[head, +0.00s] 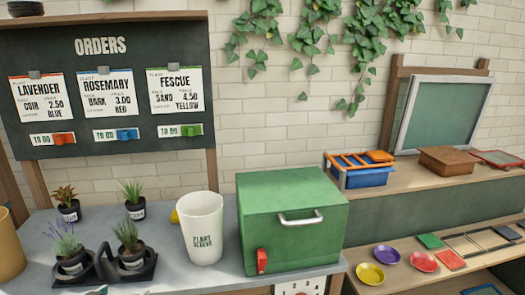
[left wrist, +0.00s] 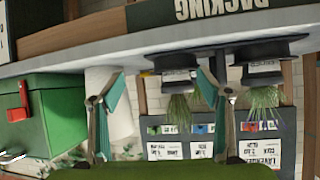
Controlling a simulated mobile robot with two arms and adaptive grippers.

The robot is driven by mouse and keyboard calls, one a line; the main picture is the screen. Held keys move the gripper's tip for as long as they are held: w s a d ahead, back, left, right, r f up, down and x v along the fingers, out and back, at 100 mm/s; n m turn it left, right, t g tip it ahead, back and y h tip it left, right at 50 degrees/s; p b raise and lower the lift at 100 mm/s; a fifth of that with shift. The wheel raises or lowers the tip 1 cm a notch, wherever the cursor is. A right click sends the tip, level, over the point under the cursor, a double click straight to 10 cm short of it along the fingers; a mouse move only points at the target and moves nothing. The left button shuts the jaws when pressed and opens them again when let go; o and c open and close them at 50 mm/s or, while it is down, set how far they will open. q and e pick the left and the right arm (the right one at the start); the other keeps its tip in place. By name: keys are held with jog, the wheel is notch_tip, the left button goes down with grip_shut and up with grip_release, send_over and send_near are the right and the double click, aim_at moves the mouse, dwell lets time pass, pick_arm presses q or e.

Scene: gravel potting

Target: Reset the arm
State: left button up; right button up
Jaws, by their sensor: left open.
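My left gripper (left wrist: 160,85) shows in the left wrist view with its two teal-edged fingers spread apart. Nothing is held between them. That view is upside down, with the plants and white cup beyond the fingers. In the head view only a small green piece shows at the bottom edge, below the dark plant tray (head: 130,270); I cannot tell its shape. My right gripper is not in view.
A green box (head: 290,225) with a handle and a white plant sleeve cup (head: 202,228) stand on the grey table. Several potted plants stand at left, under the orders board (head: 110,85). Shelves at right hold a blue crate (head: 360,175) and colored saucers (head: 370,274).

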pick_arm(q)
jog(key=s+d+f+m+g, duration=0.1)
jog(key=s+d+f+g, duration=0.25)
jog(key=s+d, duration=0.4)
jog(key=s+d+f+m+g+h, duration=0.15)
jog(key=s+d+f, duration=0.35)
jog(key=s, duration=0.6)
jog(key=s+d+f+g, duration=0.3)
jog(key=s+d+f, duration=0.25)
jog(key=s, duration=0.35)
notch_tip(320, 180, down, 25)
jog(key=s+g, duration=0.2)
jog(key=s+a+f, duration=0.3)
jog(key=s+f, duration=1.3)
jog(key=s, duration=0.1)
jog(key=shift+g, duration=0.4)
